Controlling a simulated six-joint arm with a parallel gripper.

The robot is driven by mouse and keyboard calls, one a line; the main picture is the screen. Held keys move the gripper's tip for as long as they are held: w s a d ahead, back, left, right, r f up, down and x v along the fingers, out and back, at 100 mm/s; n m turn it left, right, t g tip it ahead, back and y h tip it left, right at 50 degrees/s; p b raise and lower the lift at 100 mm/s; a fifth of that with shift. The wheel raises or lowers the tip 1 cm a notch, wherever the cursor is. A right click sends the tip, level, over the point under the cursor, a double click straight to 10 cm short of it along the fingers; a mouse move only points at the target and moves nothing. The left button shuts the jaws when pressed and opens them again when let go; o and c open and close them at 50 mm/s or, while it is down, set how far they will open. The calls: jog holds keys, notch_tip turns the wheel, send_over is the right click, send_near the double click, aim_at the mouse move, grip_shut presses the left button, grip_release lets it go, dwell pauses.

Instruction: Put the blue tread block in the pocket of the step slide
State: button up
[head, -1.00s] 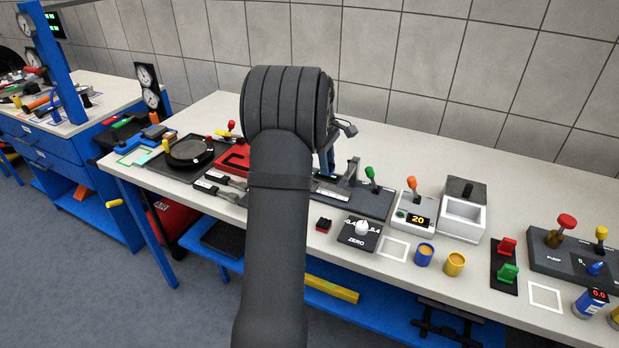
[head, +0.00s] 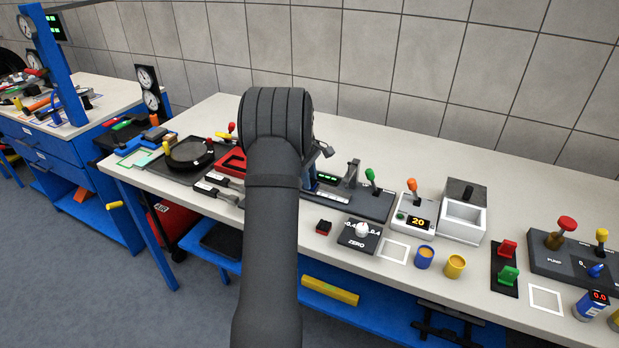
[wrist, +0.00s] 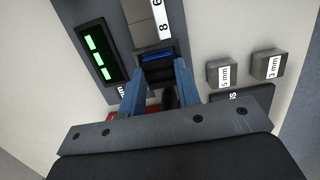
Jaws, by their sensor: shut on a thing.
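My gripper (wrist: 158,72) shows in the wrist view with its two blue fingers either side of a dark block with a bright blue strip (wrist: 157,57), shut on it. I cannot tell how much of this block is the blue tread block, and no other clear blue block shows near it. A pale scale with black numbers (wrist: 162,18) runs beyond it. A round black part (wrist: 168,97) shows between the fingers. The pocket of the step slide cannot be made out. In the head view my arm hides most of the gripper and the work under it.
A black panel with green lights (wrist: 97,55) stands left of the scale. Grey blocks marked 5 mm (wrist: 221,73) and 3 mm (wrist: 267,65) are at right. In the head view, a grey upright on a dark base (head: 352,172) and a green-knobbed lever (head: 371,176) stand right of my arm.

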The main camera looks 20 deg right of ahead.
jog(key=shift+f, duration=0.2)
jog(key=shift+s+f, duration=0.15)
jog(key=shift+f, duration=0.4)
jog(key=o, duration=1)
jog(key=shift+a+f, duration=0.1)
jog(key=r, duration=0.4)
jog(key=w+r, duration=0.1)
jog(key=r, duration=0.4)
jog(key=a+r, duration=0.1)
jog(key=r, duration=0.3)
jog(key=shift+w+r, duration=0.3)
jog(key=f, duration=0.4)
jog(key=s+f, duration=0.1)
jog(key=f, duration=0.3)
jog(key=d+f, duration=0.1)
jog(key=f, duration=0.4)
jog(key=shift+s+d, duration=0.1)
jog(key=shift+s, duration=0.1)
jog(key=shift+r, duration=0.45)
